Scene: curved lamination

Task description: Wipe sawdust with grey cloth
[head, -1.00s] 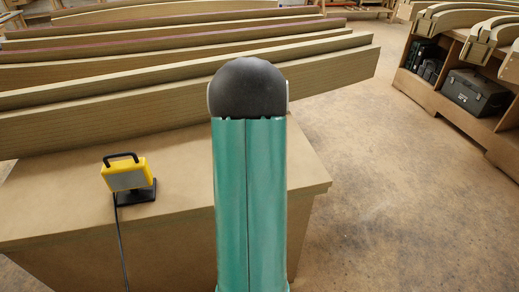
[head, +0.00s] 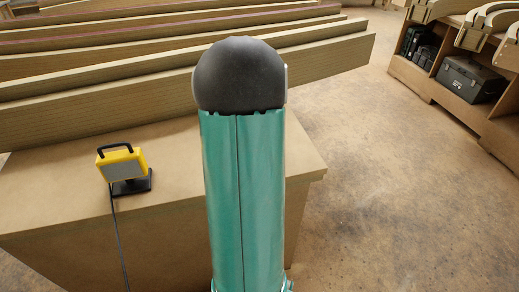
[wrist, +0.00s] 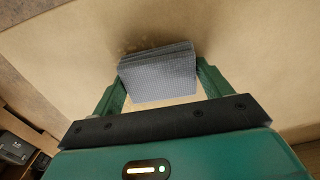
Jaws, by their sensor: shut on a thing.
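In the wrist view my gripper (wrist: 160,72) has green fingers shut on a folded grey cloth (wrist: 158,84). The cloth spans the gap between the fingers and faces a tan wooden surface. A faint patch of pale specks, looking like sawdust (wrist: 128,45), shows on that surface just beyond the cloth's upper left edge. I cannot tell whether the cloth touches the surface. In the head view my green arm hides the gripper, the cloth and part of the bench.
A wooden bench (head: 60,206) carries a yellow work lamp (head: 122,164) with a trailing cable at left. Long curved laminated beams (head: 120,100) lie across the back. A shelf with a dark toolbox (head: 470,80) stands at upper right. The floor (head: 400,180) at right is open.

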